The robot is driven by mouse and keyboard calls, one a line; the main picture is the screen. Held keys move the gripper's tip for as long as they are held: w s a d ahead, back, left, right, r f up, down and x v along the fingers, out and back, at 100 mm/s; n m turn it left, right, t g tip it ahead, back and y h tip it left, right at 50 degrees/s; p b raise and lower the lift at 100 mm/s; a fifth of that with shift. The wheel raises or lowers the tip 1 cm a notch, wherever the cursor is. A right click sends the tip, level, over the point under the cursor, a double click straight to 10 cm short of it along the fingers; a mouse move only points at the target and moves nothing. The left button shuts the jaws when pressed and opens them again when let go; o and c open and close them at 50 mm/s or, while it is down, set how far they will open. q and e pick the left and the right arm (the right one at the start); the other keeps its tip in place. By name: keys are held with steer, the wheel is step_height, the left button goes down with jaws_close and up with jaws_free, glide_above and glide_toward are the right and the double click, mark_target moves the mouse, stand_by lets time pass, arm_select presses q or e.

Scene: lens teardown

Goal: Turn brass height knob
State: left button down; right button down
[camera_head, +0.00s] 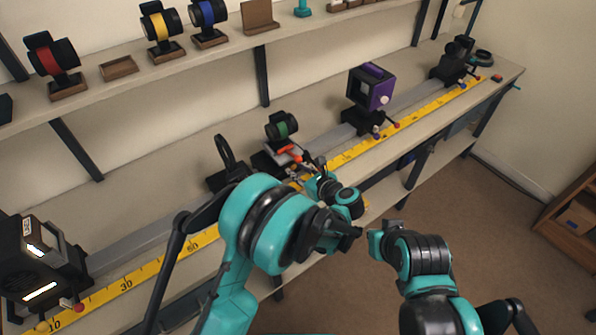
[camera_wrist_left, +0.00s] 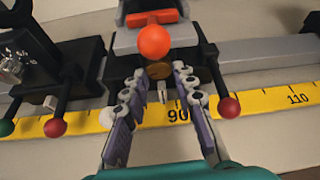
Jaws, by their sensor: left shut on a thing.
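The brass height knob (camera_wrist_left: 159,70) sits in the left wrist view just below an orange ball-shaped knob (camera_wrist_left: 154,41), on the front of a dark carriage on the rail. My left gripper (camera_wrist_left: 158,76) has its two fingertips on either side of the brass knob and is shut on it. In the head view my left gripper (camera_head: 302,171) reaches the carriage that bears a green-ringed lens (camera_head: 281,126); the brass knob is too small to make out there.
A yellow scale (camera_head: 345,158) runs along the bench front. A red ball knob (camera_wrist_left: 229,107) stands right of the fingers; a dark mount with a red knob (camera_wrist_left: 55,127) stands left. A purple-framed unit (camera_head: 371,87) and a black lamp box (camera_head: 38,262) stand on the rail.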

arm_select(q)
steer(key=m+g+y, duration=0.1)
steer(key=m, duration=0.2)
steer(key=shift+w+d+y+b, duration=0.1)
steer(key=shift+w+y+b, duration=0.05)
steer(key=shift+y+b, duration=0.25)
stand_by(0.3)
steer(key=c, duration=1.2)
jaws_free()
step_height(320, 180, up, 10)
